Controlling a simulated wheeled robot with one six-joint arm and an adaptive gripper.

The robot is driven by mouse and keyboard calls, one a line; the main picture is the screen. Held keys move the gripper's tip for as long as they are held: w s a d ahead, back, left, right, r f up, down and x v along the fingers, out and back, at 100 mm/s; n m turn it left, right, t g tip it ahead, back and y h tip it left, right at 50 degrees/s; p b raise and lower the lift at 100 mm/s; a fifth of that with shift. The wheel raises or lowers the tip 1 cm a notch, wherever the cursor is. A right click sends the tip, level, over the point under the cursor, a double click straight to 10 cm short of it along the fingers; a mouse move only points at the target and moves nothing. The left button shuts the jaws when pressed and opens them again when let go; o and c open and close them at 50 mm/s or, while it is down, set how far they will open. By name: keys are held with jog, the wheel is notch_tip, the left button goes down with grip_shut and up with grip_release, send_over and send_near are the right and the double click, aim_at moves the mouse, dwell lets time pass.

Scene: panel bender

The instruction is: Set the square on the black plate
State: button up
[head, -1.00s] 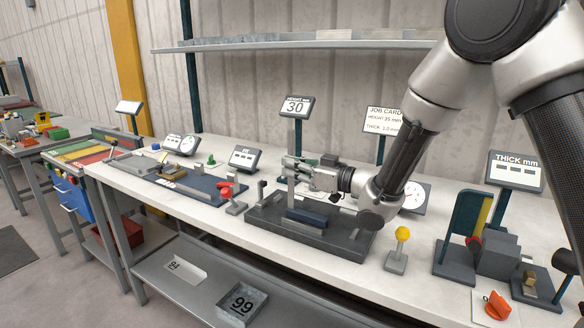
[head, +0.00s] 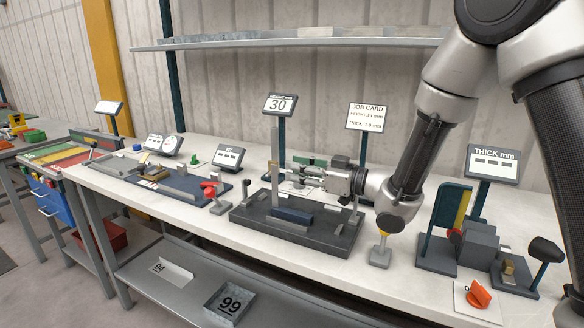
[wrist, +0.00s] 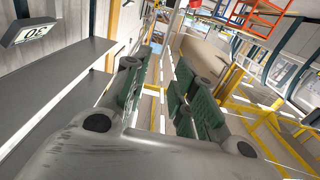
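The black plate (head: 255,229) is a dark slab near the front edge of the white bench. A dark blue bar (head: 292,215) lies on it, and a small grey upright part (head: 239,190) stands at its left end. I cannot tell for sure which piece is the square. My gripper (head: 292,170) is above the rear of the plate, pointing left, beside the post of the "30" display. In the wrist view its green-padded fingers (wrist: 163,92) are apart, with nothing seen between them.
The height display (head: 279,105) and job card (head: 367,117) stand behind the plate. A yellow-knobbed stand (head: 381,248) is close on its right, with a thickness gauge (head: 478,243) beyond. A shelf (head: 290,43) runs above.

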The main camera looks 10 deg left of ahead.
jog(key=w+d+r+m+t+h, duration=0.2)
jog(key=w+d+t+h, duration=0.15)
jog(key=d, duration=0.45)
jog(key=w+d+r+m+t+h, duration=0.2)
jog(key=w+d+h, duration=0.15)
jog(key=d, duration=0.45)
jog(key=s+d+r+m+h, duration=0.1)
jog(key=s+d+m+h, duration=0.15)
jog(key=d, duration=0.55)
jog(key=s+d+r+m+h, duration=0.1)
jog(key=s+d+m+h, duration=0.1)
jog(key=d+h, duration=0.35)
jog(key=s+d+m+g+h, duration=0.2)
jog(key=s+d+m+g, duration=0.1)
jog(key=s+d, duration=0.9)
jog(key=s+d+f+m+g, duration=0.1)
jog(key=s+g, duration=0.1)
jog(key=s, duration=0.6)
jog(key=s+d+f+m+g, duration=0.1)
jog(key=s+g, duration=0.1)
jog(key=s, duration=0.6)
jog(key=shift+d+m, duration=0.25)
jog(key=shift+m, duration=0.1)
